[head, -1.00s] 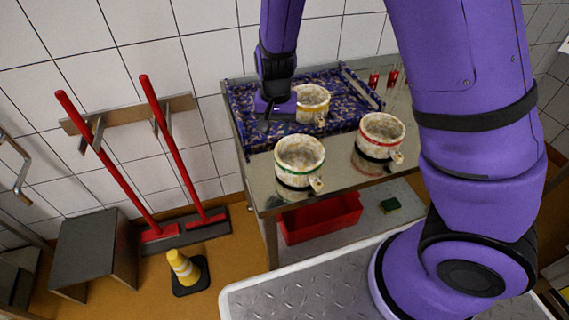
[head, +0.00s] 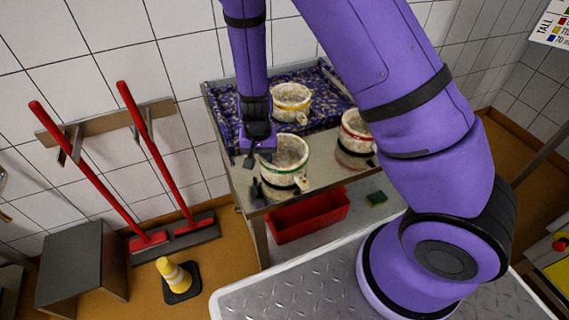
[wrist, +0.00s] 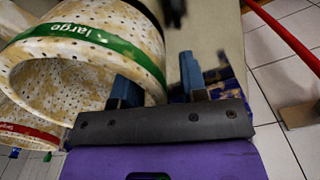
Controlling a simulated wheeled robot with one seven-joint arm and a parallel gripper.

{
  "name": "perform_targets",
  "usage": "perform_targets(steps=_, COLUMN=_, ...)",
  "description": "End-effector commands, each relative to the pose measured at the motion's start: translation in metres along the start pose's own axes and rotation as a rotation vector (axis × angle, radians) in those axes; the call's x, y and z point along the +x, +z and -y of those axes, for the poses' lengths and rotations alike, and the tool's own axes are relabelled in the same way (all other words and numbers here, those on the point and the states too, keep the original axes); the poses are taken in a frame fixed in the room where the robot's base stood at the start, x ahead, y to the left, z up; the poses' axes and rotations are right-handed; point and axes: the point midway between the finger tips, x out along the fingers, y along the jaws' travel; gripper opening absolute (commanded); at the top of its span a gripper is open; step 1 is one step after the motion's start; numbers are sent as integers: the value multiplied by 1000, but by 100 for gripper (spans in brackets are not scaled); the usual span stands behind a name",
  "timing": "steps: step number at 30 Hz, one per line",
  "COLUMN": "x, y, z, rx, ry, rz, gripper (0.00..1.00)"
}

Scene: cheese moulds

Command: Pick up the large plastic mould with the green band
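The large mould with the green band (head: 284,170) stands upright on the steel table, speckled cream with a dark lower band and a small handle at right. In the wrist view the green-band mould (wrist: 85,45) fills the upper left, with "large" lettered on its band. My gripper (head: 259,157) is at its left rim in the head view. In the wrist view my gripper (wrist: 158,85) has its two fingers apart with nothing clamped between them; one finger overlaps the mould's rim. I cannot tell whether it touches.
A red-band mould (head: 355,142) stands to the right, partly behind my arm. A yellow-band mould (head: 291,100) stands behind on the dark patterned mat (head: 318,120). A red bin (head: 310,217) sits on the shelf below. Brooms, a wall rail and a yellow cone (head: 174,275) are at left.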

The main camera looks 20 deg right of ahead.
Motion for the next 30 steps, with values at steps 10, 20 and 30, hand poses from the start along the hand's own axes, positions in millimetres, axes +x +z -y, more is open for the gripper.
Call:
perform_targets(steps=10, x=3, y=0, z=0, rx=0, ry=-1, rz=-2, gripper=28)
perform_targets(steps=20, x=3, y=0, z=0, rx=0, ry=-1, rz=-1, gripper=0)
perform_targets(steps=30, x=-2, y=-3, z=-3, rx=1, ry=-1, rz=-1, gripper=0)
